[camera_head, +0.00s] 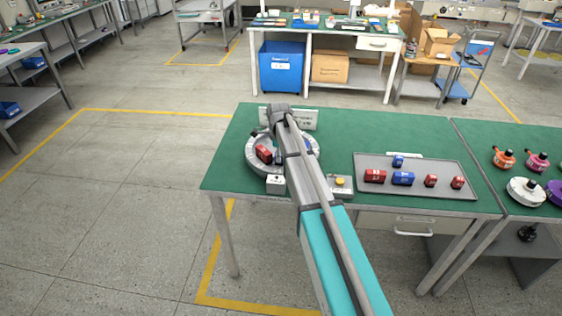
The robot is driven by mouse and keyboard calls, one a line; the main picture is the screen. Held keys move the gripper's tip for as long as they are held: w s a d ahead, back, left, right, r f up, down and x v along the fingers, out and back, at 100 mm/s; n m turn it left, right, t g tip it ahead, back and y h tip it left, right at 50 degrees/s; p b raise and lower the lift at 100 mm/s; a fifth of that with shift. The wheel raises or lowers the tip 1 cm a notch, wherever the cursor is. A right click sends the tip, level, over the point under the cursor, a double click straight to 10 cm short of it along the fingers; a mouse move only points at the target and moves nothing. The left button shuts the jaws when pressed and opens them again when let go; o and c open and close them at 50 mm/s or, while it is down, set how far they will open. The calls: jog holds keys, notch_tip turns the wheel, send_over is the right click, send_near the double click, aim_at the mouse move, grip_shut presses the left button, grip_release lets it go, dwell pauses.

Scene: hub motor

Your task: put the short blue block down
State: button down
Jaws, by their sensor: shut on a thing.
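My gripper (277,147) is over the grey ring-shaped fixture (255,162) on the green table, mostly hidden behind my own arm. It is shut on a small dark blue piece (280,156), which looks like the short blue block; only a sliver shows at the arm's left edge. I cannot tell whether the piece touches the ring. A red block (264,154) sits in the ring's left part, just left of the gripper.
A grey tray (440,168) on the right holds a short blue block (398,161), a longer blue block (403,179) and several red ones. A small box with a yellow button (339,182) and a white box (276,184) stand near the front edge. Orange and pink parts (505,158) stand farther right.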

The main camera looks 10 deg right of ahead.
jog(key=shift+f+b, duration=0.35)
jog(key=shift+f, duration=0.25)
jog(key=shift+f, duration=0.15)
jog(key=shift+c, duration=1.7)
grip_release()
jog(key=shift+r, duration=0.2)
notch_tip(320, 180, up, 12)
jog(key=p, duration=1.2)
